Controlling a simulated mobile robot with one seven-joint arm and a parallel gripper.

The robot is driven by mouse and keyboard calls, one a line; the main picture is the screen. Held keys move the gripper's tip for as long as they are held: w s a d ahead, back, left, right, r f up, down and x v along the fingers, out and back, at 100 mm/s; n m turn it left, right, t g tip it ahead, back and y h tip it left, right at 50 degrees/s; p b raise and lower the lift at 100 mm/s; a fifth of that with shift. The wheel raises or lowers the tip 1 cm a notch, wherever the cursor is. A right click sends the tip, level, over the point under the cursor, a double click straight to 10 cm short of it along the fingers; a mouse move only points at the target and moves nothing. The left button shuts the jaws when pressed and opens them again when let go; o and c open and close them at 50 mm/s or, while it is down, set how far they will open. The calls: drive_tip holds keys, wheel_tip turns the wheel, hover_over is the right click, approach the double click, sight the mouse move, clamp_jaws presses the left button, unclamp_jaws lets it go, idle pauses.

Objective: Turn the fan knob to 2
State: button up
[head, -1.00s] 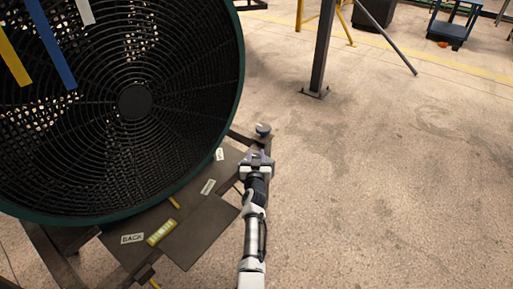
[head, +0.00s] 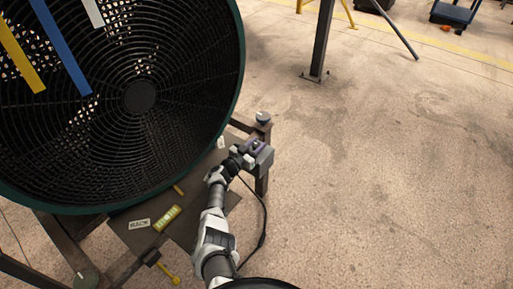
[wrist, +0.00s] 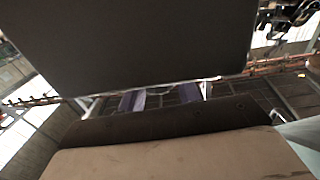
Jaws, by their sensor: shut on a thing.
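The large round fan (head: 140,97) with its dark grille and green rim fills the left of the head view. My gripper (head: 257,147) is beside the fan's lower right rim, at the corner of the stand. In the wrist view the two purple fingers (wrist: 162,99) show partly, below a large dark panel (wrist: 140,45). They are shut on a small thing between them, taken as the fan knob. The knob's face, its numbers and its pointer are hidden, so its setting cannot be read.
A round-topped post end (head: 263,118) stands just beyond my gripper. Open concrete floor (head: 390,180) lies to the right.

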sight(257, 144)
drive_tip(key=shift+f+m+g+h+b, duration=0.2)
drive_tip(key=shift+m+g+h+b, duration=0.4)
drive_tip(key=shift+h+b, duration=0.15)
drive_tip(key=shift+r+g+h, duration=0.15)
drive_tip(key=shift+g+h, duration=0.1)
drive_tip(key=shift+g, duration=0.15)
drive_tip(key=o, duration=0.9)
drive_tip(key=shift+o, duration=0.2)
drive_tip(key=shift+m, duration=0.3)
drive_tip(key=shift+r, duration=0.1)
wheel_tip(257, 144, up, 20)
drive_tip(key=p, duration=0.4)
